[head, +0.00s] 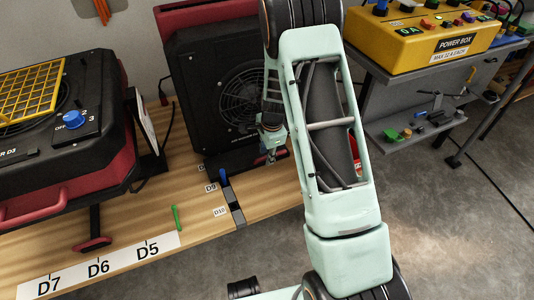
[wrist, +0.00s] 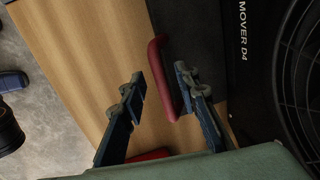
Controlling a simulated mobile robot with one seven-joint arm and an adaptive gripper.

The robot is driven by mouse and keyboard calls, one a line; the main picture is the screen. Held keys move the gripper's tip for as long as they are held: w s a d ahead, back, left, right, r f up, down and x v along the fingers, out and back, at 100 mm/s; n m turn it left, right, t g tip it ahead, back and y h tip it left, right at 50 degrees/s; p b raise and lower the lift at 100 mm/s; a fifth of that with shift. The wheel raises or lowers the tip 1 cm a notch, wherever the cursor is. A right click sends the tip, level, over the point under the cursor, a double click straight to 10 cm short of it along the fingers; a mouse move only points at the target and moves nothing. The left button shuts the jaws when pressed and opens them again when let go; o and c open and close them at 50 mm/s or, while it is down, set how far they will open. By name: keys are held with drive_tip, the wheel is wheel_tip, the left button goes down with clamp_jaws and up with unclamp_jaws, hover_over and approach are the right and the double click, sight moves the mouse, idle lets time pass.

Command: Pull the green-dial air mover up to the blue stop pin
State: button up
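A black air mover (head: 222,90) with a round fan grille and red top stands on the wooden bench; its side reads MOVER D4 in the wrist view (wrist: 258,60). No green dial shows on it. Its red handle (wrist: 160,62) lies between the fingers of my gripper (wrist: 160,80), which is open; I cannot tell whether either finger touches it. In the head view my gripper (head: 270,152) is at the front of this mover, partly hidden by my arm. The blue stop pin (head: 223,177) stands on a dark strip near labels D9 and D10.
Another air mover (head: 118,130), with a blue dial (head: 74,119) and yellow grille, stands at left. A green stick (head: 176,218) lies near the D7, D6, D5 label strip (head: 100,265). A yellow power box (head: 420,38) sits on a grey cart at right.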

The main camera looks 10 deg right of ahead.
wheel_tip(320, 180, up, 12)
drive_tip(key=s, duration=0.2)
drive_tip(key=shift+s+d, duration=0.15)
drive_tip(key=shift+d, duration=0.1)
idle(0.6)
